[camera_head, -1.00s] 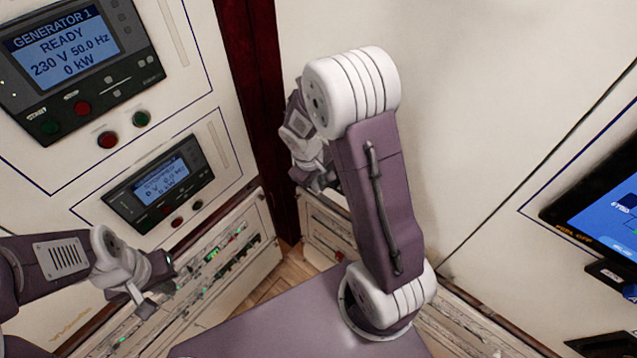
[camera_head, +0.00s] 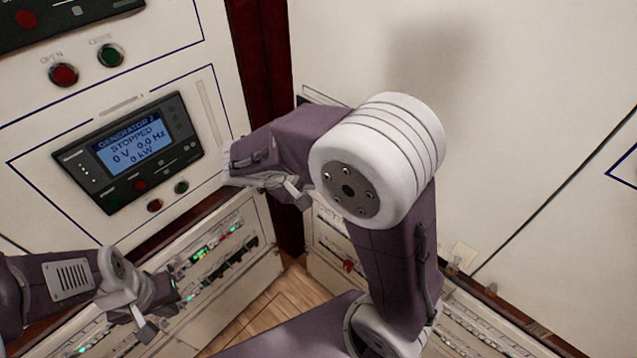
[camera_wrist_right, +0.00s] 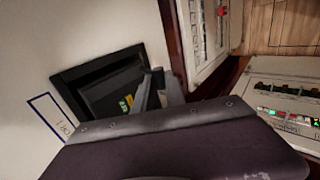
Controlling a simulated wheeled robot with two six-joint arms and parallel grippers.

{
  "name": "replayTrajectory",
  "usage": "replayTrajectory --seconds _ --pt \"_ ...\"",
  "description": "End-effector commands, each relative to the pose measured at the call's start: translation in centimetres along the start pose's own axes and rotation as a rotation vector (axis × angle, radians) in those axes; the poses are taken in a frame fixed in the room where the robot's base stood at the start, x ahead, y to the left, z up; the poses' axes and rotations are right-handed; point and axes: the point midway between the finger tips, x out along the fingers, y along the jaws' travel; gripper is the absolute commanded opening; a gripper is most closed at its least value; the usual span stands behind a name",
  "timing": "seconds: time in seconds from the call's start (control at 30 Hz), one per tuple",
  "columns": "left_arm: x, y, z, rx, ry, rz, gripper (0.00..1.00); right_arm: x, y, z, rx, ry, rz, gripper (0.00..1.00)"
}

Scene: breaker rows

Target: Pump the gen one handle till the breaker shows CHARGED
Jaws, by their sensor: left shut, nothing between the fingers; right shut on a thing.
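The dark breaker (camera_wrist_right: 112,92) sits in a black-framed recess in a white panel in the right wrist view. A small yellow and green indicator (camera_wrist_right: 126,103) shows on its face; its wording is too small to read. My right gripper (camera_wrist_right: 160,88) is at the breaker's right side, shut on the handle, which is mostly hidden between the fingers. In the head view my right arm folds toward the left panels, and its fingers are hard to make out. My left gripper (camera_head: 165,310) is shut and empty at the lower left, apart from the panels.
The Generator 2 display (camera_head: 132,144) reads STOPPED, 0 V, 0.0 Hz, 0 kW. Red (camera_head: 64,74) and green (camera_head: 110,55) buttons sit above it. Low breaker rows (camera_head: 215,255) with green lights run below. A bare wooden floor patch (camera_head: 270,310) lies between the cabinets.

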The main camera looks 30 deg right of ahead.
Motion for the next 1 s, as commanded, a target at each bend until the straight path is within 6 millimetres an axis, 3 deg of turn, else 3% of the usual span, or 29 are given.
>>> replayTrajectory --seconds 0.43,0.47,0.53,0.83,1.0 --pt "0.3 0.0 0.0 0.0 0.0 0.0 0.0 0.0 -0.1 0.0 -0.001 -0.001 0.01 0.0" --pt "0.3 0.0 0.0 0.0 0.0 0.0 0.0 0.0 -0.1 0.0 -0.001 -0.001 0.01 0.21" --pt "0.3 0.0 0.0 0.0 0.0 0.0 0.0 0.0 -0.1 0.0 -0.001 -0.001 0.01 0.38" --pt "0.3 0.0 0.0 0.0 0.0 0.0 0.0 -0.1 -0.1 0.0 -0.001 0.0 0.009 0.38" --pt "0.2 0.0 0.0 0.0 0.0 0.0 0.0 -2.8 -0.2 -0.1 -0.001 0.005 0.008 0.38"
